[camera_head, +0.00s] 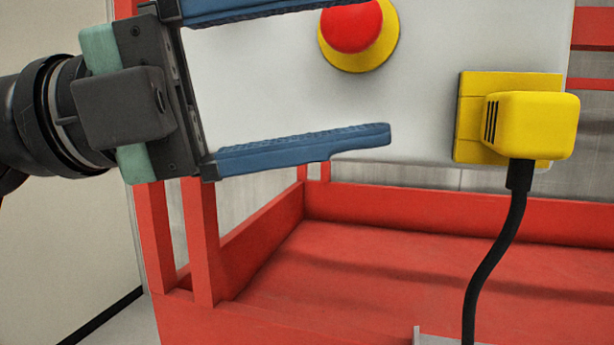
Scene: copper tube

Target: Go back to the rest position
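My gripper (385,68) reaches in from the left in the head view, with its two blue fingers pointing right. The fingers are wide apart and nothing is between them. The upper finger is partly cut off by the top edge of the picture. The lower finger ends below the red button and left of the yellow plug, apart from the plug in the picture. I cannot tell how far the fingers are from the panel behind them.
A white panel (420,100) carries a red button on a yellow base (352,25) and a yellow plug (535,125) on a yellow socket plate (470,90). A black cable (495,255) hangs from the plug. Below is a red tray-like frame (400,250) with red posts at left.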

